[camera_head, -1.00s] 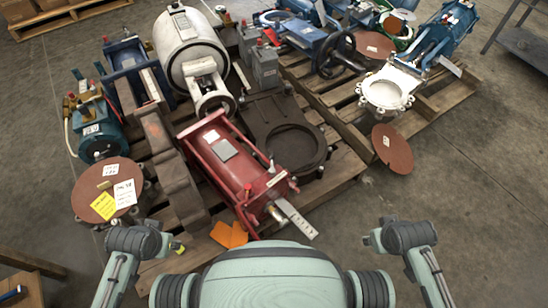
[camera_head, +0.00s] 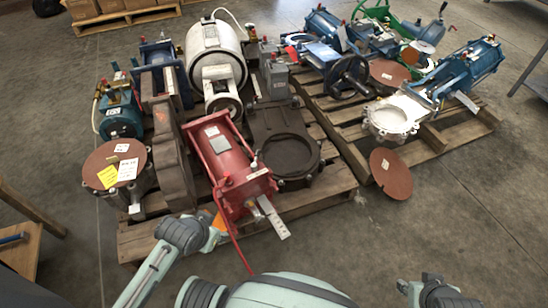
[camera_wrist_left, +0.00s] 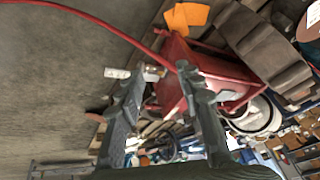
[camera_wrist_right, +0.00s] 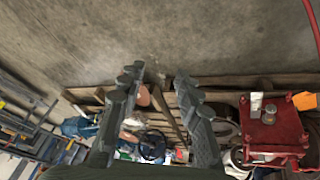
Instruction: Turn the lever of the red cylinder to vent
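The red cylinder (camera_head: 222,160) lies on the near pallet, its end plate facing me. A flat metal lever with holes (camera_head: 273,217) sticks out from a fitting on that end. It also shows in the left wrist view (camera_wrist_left: 117,73) and the right wrist view (camera_wrist_right: 256,103). My left gripper (camera_wrist_left: 160,72) is open and empty, its fingers pointing towards the cylinder's end; in the head view the arm is just left of the lever, its fingertips unclear. My right gripper (camera_wrist_right: 158,75) is open and empty, pointing towards the pallets, well right of the cylinder.
A red hose (camera_head: 236,243) runs down from the cylinder's near end, close to my left arm. An orange tag (camera_wrist_left: 187,16) lies beside the cylinder. A grey valve body (camera_head: 287,150) stands to its right. The floor (camera_head: 345,240) right of the lever is clear.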

